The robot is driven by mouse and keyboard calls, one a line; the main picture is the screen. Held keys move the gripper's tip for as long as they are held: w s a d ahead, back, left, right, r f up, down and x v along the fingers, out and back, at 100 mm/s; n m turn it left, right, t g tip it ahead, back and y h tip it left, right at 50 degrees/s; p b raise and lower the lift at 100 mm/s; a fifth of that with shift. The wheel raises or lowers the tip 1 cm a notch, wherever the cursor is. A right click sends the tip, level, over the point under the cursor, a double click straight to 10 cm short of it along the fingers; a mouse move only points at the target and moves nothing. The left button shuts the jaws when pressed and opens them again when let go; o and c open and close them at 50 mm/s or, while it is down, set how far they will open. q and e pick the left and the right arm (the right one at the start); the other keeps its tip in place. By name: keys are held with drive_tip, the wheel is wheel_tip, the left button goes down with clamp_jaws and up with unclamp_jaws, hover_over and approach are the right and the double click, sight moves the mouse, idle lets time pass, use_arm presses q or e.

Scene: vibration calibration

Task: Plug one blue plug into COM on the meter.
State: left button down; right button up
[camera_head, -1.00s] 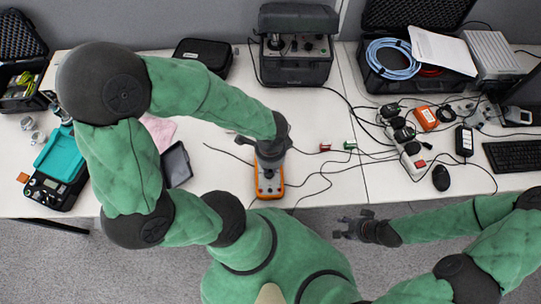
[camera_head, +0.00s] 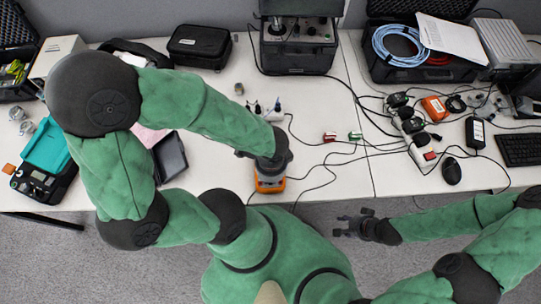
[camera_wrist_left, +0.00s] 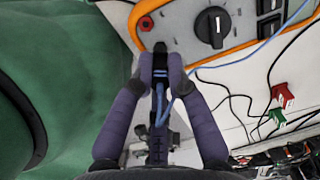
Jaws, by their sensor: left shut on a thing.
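The orange meter (camera_head: 270,186) lies at the table's front edge in the head view, mostly hidden under my left gripper (camera_head: 264,164). In the left wrist view the meter (camera_wrist_left: 183,40) shows its black dial and a red-ringed jack; no COM label is legible. My left gripper (camera_wrist_left: 160,62) is shut on a dark, blue-marked plug (camera_wrist_left: 159,88) with a blue lead. The plug's tip lies between the fingertips, beside the meter's edge; I cannot tell whether it touches a jack. My right gripper (camera_head: 350,227) is open and empty, in front of the table.
A red clip (camera_head: 330,136) and a green clip (camera_head: 355,135) lie right of the meter among loose black leads. A power strip (camera_head: 421,151) and a mouse (camera_head: 452,171) are further right. A dark tablet-like item (camera_head: 170,157) lies left. My left arm spans above the table.

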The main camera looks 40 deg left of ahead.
use_arm(q)
drive_tip(key=shift+f+b, duration=1.1)
drive_tip(key=shift+f, duration=0.05)
idle(3.8)
drive_tip(key=c, duration=1.1)
unclamp_jaws()
drive_tip(key=shift+c, duration=0.2)
drive_tip(key=shift+r, duration=0.1)
drive_tip(key=shift+r+p, duration=2.35)
drive_tip(key=shift+r, duration=0.1)
wheel_tip(320, 180, up, 12)
